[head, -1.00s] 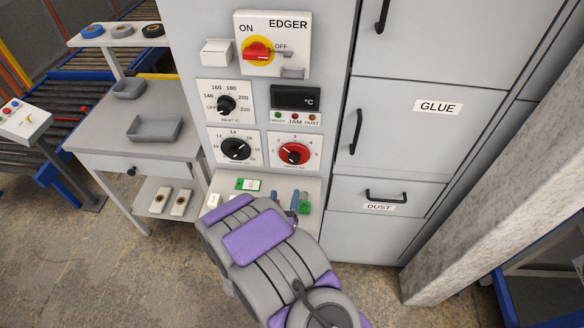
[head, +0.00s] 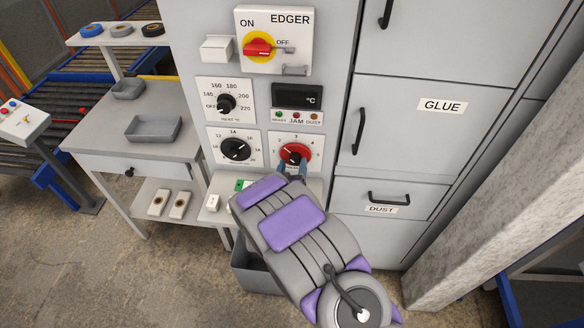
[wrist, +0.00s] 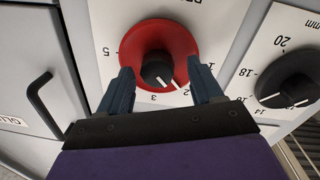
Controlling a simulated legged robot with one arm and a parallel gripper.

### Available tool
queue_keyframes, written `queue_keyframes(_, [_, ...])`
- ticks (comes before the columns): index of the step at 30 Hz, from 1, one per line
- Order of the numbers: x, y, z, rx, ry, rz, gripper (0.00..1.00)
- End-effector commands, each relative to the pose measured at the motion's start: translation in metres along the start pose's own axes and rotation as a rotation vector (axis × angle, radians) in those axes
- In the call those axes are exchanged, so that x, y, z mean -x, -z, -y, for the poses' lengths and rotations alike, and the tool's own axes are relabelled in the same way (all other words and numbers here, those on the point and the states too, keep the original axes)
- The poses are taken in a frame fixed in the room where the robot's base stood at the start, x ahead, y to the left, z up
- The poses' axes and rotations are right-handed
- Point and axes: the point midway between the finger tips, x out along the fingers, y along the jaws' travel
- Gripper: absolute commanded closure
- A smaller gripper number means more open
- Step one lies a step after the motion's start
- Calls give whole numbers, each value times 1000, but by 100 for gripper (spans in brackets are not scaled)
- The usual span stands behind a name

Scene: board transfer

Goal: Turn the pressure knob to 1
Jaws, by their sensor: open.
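The pressure knob (head: 295,153) is a black knob on a red disc, on a white plate marked 1 to 5, low on the grey edger cabinet. In the wrist view the knob (wrist: 157,70) appears upside down; its white pointer line seems to lie between 2 and 3. My gripper (head: 292,166) is at the knob, and its two dark blue fingers are spread. In the wrist view my gripper (wrist: 160,66) has one finger on each side of the red disc. I cannot tell whether the fingers touch it.
A black thickness-style knob (wrist: 287,87) sits close beside it, also seen in the head view (head: 236,149). A heat knob (head: 226,103), a display (head: 297,95) and the red main switch (head: 258,47) are above.

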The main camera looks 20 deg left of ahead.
Motion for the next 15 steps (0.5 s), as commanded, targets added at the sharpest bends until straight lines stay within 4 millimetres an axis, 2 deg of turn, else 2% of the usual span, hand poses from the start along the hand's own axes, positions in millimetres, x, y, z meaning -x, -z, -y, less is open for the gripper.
queue_keyframes(6, [0,0,-1,-1,-1,0,36])
queue_keyframes(15, [0,0,0,0,-1,1,65])
